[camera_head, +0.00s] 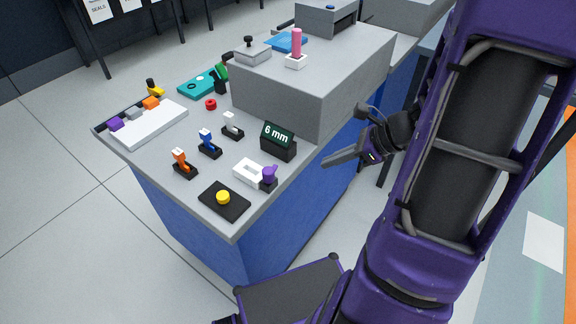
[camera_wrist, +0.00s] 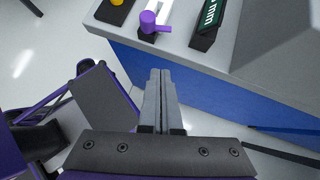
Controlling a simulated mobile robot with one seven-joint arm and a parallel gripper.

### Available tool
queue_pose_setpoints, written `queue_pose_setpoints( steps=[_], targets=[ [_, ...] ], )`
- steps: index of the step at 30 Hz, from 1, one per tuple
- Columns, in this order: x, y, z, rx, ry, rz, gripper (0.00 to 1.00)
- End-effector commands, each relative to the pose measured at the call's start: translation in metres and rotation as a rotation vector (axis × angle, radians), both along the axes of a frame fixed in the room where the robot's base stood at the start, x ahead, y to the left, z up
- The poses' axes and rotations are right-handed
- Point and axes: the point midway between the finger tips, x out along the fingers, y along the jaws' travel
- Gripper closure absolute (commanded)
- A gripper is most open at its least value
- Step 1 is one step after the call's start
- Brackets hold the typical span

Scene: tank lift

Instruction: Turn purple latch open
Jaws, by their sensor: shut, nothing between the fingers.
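The purple latch (camera_head: 269,173) is a small knob with a lever, on a dark mount beside a white frame (camera_head: 247,172) near the bench's right front edge. In the wrist view the purple latch (camera_wrist: 150,22) shows at the top, its lever pointing right. My gripper (camera_head: 325,163) is off the right side of the bench, apart from the latch and to its right. In the wrist view my gripper (camera_wrist: 160,72) has both fingers together, with nothing held, below the latch in the picture.
A black display reading 6 mm (camera_head: 278,141) stands close behind the latch. A yellow button on a black pad (camera_head: 223,198) lies in front. Several coloured switches, including an orange one (camera_head: 182,163), stand to the left. A large grey block (camera_head: 300,85) rises behind.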

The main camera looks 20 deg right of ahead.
Motion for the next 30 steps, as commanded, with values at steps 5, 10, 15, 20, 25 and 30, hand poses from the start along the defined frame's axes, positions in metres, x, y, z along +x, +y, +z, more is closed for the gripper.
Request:
queue_pose_setpoints(
  steps=[5, 10, 15, 20, 25, 30],
  targets=[
    [0.000, 0.000, 0.000, 0.000, 0.001, -0.001, 1.00],
    [0.001, 0.001, -0.002, -0.001, 0.001, 0.000, 1.00],
    [0.008, 0.010, -0.016, 0.000, 0.001, 0.002, 1.00],
    [0.023, 0.028, -0.040, 0.002, 0.002, 0.003, 1.00],
    [0.040, 0.048, -0.066, 0.000, 0.002, 0.003, 1.00],
    [0.057, 0.068, -0.072, -0.003, -0.002, 0.004, 1.00]
  ],
)
